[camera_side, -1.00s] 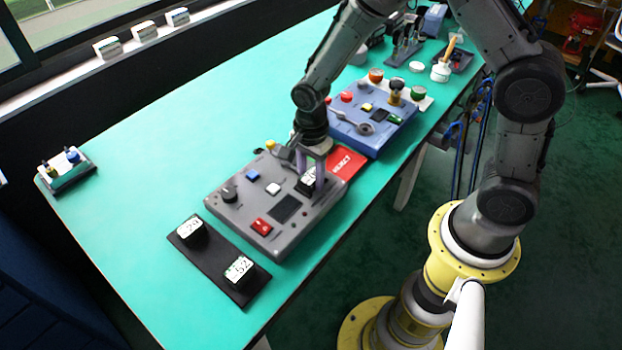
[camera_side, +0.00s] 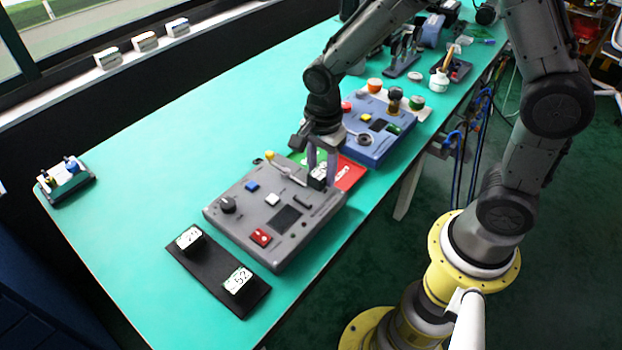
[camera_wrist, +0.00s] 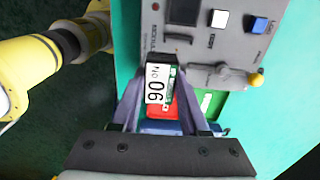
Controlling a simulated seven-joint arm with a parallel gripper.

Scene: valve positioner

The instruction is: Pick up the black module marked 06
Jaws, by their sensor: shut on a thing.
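The black module marked 06 (camera_wrist: 157,84) has a white label and sits between the two fingers of my gripper (camera_wrist: 158,92) in the wrist view. In the side view the module (camera_side: 318,175) is held by my gripper (camera_side: 321,172) above the right end of the grey control box (camera_side: 262,215). My gripper is shut on it. The module appears clear of the box's top. A dark slot (camera_side: 303,201) on the box below it is bare.
A black tray (camera_side: 215,268) on the left carries two other labelled black modules, one reading 52 (camera_side: 238,279). A red card (camera_side: 352,174) and a green card (camera_wrist: 210,103) lie beside the grey box. A blue control box (camera_side: 378,135) stands behind.

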